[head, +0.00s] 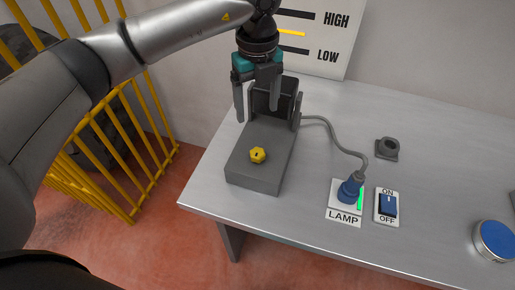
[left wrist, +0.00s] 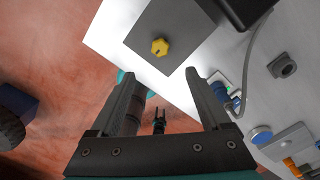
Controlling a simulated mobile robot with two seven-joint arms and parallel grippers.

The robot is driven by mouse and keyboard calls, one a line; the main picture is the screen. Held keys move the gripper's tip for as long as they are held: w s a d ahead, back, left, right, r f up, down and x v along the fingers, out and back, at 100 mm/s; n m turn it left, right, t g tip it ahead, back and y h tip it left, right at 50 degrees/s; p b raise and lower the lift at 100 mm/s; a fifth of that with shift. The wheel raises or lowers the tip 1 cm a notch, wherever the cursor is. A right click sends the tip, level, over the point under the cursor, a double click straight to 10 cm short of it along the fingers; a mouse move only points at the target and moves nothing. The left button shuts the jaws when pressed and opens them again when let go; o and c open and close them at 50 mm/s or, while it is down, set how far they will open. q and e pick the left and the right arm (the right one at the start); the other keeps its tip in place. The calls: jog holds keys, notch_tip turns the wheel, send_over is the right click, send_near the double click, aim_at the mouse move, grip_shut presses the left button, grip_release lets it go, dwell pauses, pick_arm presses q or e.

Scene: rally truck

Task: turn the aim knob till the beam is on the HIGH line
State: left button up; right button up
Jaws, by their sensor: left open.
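The aim knob (head: 258,155) is a small yellow knob with a dark mark, on top of the grey lamp base (head: 250,177). It also shows in the left wrist view (left wrist: 160,47), beyond the fingertips. The aim board (head: 318,38) at the back has dark lines labelled HIGH and LOW. The yellow beam (head: 291,33) shows as a bar between the HIGH line (head: 299,14) and the LOW line (head: 293,49), partly hidden by my arm. My left gripper (head: 258,110) is open and empty, above and behind the knob, in front of the lamp head (head: 287,88).
A grey cable runs to a blue plug (head: 350,189) in the LAMP socket, beside a green light. An ON/OFF switch (head: 388,204), a dark socket (head: 387,147) and a blue button (head: 494,240) are to the right. A yellow railing (head: 110,130) stands left of the table.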

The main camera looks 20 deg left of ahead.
aim_at(257, 152)
pick_arm(q)
notch_tip(257, 152, down, 15)
jog(key=shift+f, duration=0.1)
dwell(0.3)
jog(key=shift+c, duration=0.3)
grip_shut()
dwell(0.3)
jog(key=shift+m, duration=0.3)
